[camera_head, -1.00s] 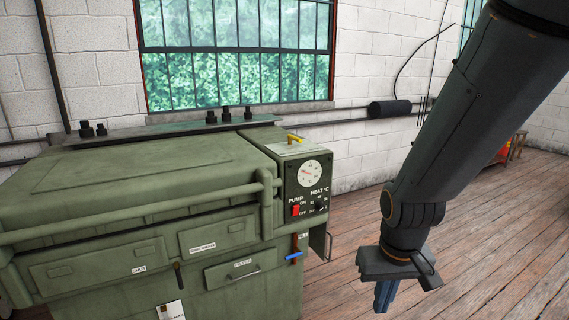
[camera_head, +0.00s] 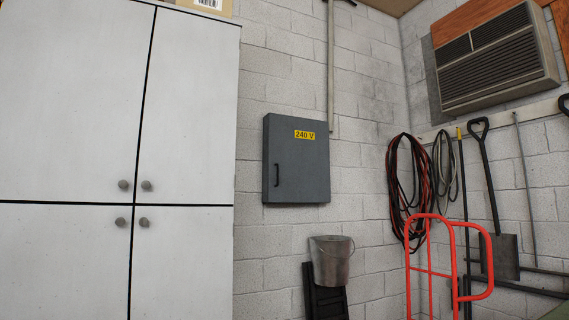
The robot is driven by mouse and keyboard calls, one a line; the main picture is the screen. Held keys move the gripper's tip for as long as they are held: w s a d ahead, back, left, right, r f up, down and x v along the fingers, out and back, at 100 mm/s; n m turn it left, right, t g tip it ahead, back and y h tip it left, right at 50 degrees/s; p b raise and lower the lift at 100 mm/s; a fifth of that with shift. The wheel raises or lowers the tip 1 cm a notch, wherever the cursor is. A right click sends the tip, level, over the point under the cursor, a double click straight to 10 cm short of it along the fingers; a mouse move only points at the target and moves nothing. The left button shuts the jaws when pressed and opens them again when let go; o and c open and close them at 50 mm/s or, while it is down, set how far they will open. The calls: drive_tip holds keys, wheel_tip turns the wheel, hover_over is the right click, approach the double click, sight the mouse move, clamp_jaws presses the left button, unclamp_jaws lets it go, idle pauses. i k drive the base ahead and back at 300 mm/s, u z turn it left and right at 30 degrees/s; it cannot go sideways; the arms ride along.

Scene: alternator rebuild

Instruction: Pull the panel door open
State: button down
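A dark grey electrical panel (camera_head: 297,165) hangs on the white block wall in the middle of the head view. Its door is shut and carries a yellow "240 V" label (camera_head: 304,135). A small dark handle (camera_head: 277,175) sits at the left side of the door. My gripper and arm do not show in the current view.
A tall white cabinet (camera_head: 70,100) with round knobs stands at the left. A metal bucket (camera_head: 331,262) is below the panel on something black (camera_head: 326,300). A red hand truck (camera_head: 448,225) stands at the lower right. Hoses (camera_head: 400,195) and a shovel (camera_head: 500,255) are by the right wall.

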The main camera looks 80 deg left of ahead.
sight(300, 156)
drive_tip(key=u, duration=2.95)
drive_tip(key=i, duration=3.5)
drive_tip(key=z, duration=0.05)
